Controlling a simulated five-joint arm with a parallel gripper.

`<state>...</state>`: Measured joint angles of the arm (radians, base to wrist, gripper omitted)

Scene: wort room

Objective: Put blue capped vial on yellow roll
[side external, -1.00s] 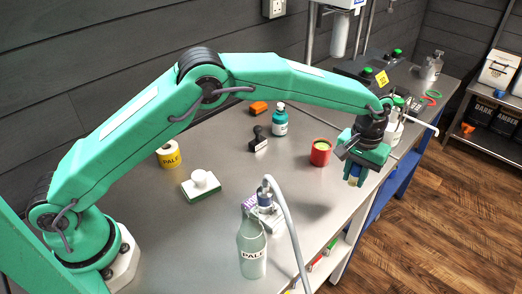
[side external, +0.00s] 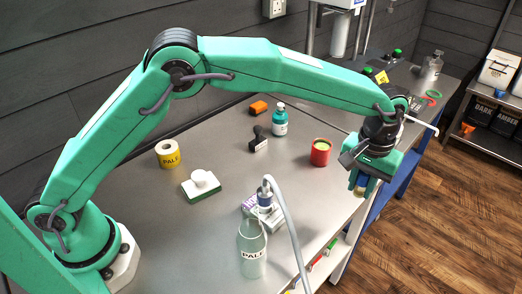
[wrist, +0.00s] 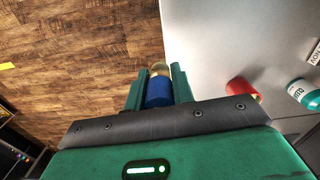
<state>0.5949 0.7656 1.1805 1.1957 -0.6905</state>
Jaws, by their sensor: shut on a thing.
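The blue capped vial shows in the wrist view with its blue cap (wrist: 158,92) between the two green fingers of my gripper (wrist: 158,88). A pale amber end sticks out past the cap. In the side external view my gripper (side external: 362,182) is shut on the vial beyond the table's right edge, and only a small part of the vial shows. The yellow roll (side external: 169,155), labelled PALE, stands upright at the left of the table, far from my gripper. Its top looks clear.
A teal bottle (side external: 280,123), a black-handled stamp (side external: 257,140) and an orange block (side external: 258,107) are further back. A white-knobbed block (side external: 201,186) sits near the roll.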

